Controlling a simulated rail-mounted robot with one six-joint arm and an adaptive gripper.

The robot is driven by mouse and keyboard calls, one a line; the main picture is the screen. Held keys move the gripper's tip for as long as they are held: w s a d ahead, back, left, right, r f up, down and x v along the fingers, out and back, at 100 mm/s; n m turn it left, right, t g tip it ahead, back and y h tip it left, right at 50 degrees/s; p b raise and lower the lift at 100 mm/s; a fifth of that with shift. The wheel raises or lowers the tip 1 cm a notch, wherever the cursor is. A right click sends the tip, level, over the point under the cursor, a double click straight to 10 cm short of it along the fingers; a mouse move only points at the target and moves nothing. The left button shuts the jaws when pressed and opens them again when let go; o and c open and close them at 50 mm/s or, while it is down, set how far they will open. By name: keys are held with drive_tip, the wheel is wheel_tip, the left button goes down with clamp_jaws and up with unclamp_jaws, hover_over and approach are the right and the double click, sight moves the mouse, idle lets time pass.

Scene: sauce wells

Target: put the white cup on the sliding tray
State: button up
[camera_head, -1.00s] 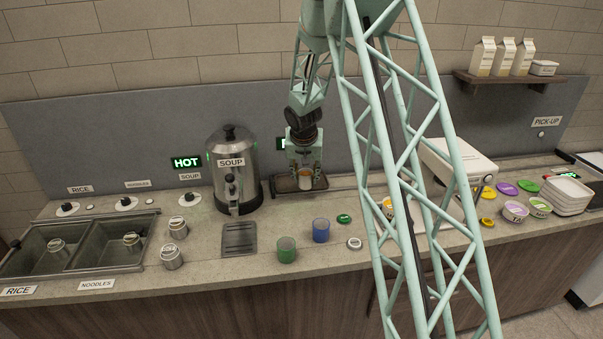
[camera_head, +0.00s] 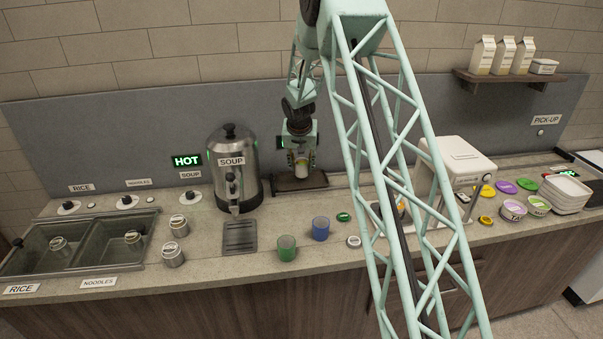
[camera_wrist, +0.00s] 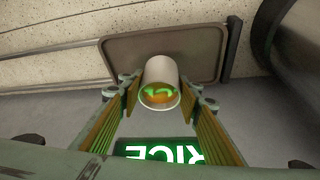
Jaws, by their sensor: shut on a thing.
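The white cup (camera_head: 301,169) is between the fingers of my gripper (camera_head: 301,160), in front of the back panel. In the wrist view, my gripper (camera_wrist: 160,92) is shut on the cup (camera_wrist: 159,72), whose open mouth faces the camera and shows something orange with green glints inside. The sliding tray (camera_head: 300,185) is a dark brown, rimmed tray on the counter under the cup. It also shows beyond the cup in the wrist view (camera_wrist: 208,55). The cup appears a little above the tray, apart from it.
A steel soup urn (camera_head: 232,168) stands close left of the tray. A blue cup (camera_head: 320,229) and a green cup (camera_head: 287,248) stand toward the front. A white machine (camera_head: 460,160) is at right, partly behind my arm. A lit sign (camera_wrist: 160,152) is behind the gripper.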

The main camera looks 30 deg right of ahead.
sight(301, 172)
drive_tip(key=shift+w, duration=0.25)
drive_tip(key=shift+f, duration=0.35)
drive_tip(key=shift+w+f, duration=0.1)
drive_tip(key=shift+f, duration=1.3)
drive_tip(key=shift+f+b, duration=0.15)
drive_tip(key=shift+b, duration=0.15)
drive_tip(key=o, duration=1)
